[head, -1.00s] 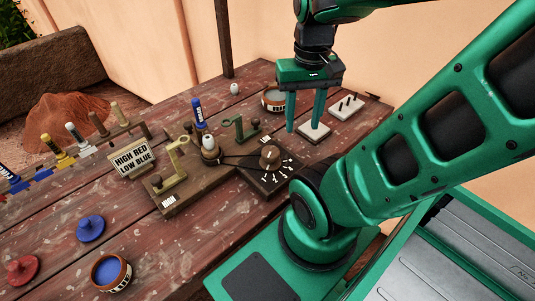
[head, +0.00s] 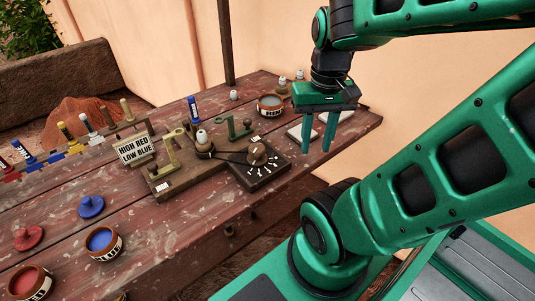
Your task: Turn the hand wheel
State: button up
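The hand wheel (head: 257,154) looks to be the round brown knob on a dark plate (head: 262,176) with white tick marks, near the table's front edge. A dark belt or arm runs from it to a pale spindle (head: 203,140) on a wooden board (head: 178,184). My gripper (head: 317,150) hangs to the right of the hand wheel, pointing down. Its two green fingers are apart with nothing visible between them. It appears clear of the wheel, in front of pale blocks at the table's right end.
Green and olive brackets stand on the board beside the spindle. A sign (head: 136,149) reads "HIGH RED LOW BLUE". A bowl (head: 270,106) stands at the back. Blue (head: 91,206) and red (head: 28,237) knobbed discs and colour bowls (head: 104,244) lie at left. My arm covers the right.

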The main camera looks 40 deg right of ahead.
aim_at(256, 157)
jog(key=z, duration=0.6)
jog(key=k, duration=1.45)
jog(key=u, duration=0.55)
jog(key=i, duration=1)
